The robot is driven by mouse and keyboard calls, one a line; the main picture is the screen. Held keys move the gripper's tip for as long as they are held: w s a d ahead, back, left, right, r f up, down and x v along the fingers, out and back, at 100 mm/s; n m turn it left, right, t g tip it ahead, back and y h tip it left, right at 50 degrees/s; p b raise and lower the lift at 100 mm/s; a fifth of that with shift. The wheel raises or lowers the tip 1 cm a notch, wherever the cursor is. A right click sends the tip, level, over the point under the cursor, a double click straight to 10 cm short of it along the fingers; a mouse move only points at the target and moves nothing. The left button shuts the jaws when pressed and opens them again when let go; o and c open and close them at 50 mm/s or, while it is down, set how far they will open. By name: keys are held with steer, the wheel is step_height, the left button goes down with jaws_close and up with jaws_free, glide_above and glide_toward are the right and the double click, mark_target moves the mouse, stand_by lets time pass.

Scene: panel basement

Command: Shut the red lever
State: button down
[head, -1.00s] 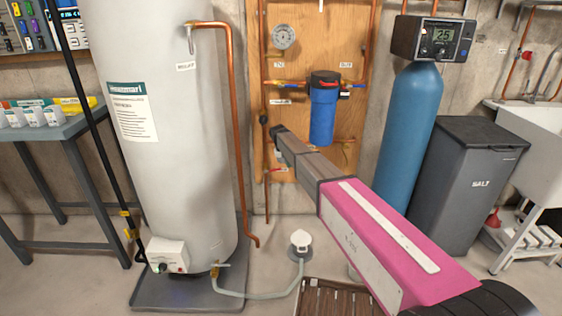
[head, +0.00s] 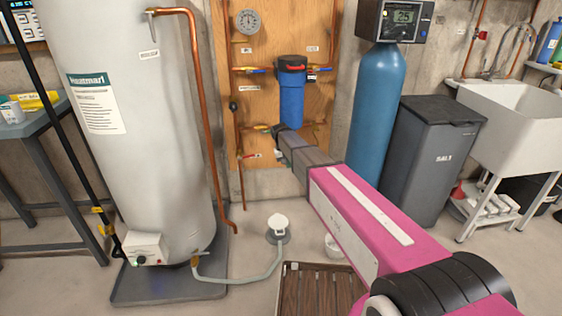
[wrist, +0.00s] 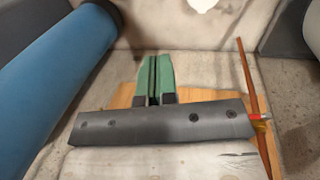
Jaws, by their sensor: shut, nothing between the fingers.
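A small red lever (head: 251,156) sits on a valve on the copper pipe at the lower left of the wooden board. It also shows in the wrist view as a small red handle (wrist: 259,116) beside a yellowish fitting, at the right edge. My gripper (head: 281,133) is in front of the board, to the right of this lever and apart from it in the picture. Its green fingers (wrist: 153,78) are together and empty. Another red handle (head: 297,67) lies across the top of the blue filter. The pictures do not show clearly whether the lower lever is open or shut.
The wooden board (head: 257,106) carries pipes, a gauge and the blue filter (head: 291,104). A white water heater (head: 130,130) stands left, a blue tank (head: 376,115) right. A floor drain (head: 278,228) with a hose and a slatted wooden mat (head: 318,292) lie below.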

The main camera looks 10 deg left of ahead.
steer(key=shift+s+d+f, duration=0.15)
steer(key=shift+s+d, duration=0.55)
steer(key=shift+d, duration=0.3)
steer(key=s+d+m+y, duration=0.2)
steer(key=s+d+m, duration=0.1)
steer(key=s+d, duration=2.1)
steer(key=s+f, duration=0.1)
steer(key=s, duration=0.2)
steer(key=shift+s+d+y, duration=0.15)
steer(key=shift+d+y, duration=0.15)
steer(key=shift+d, duration=0.1)
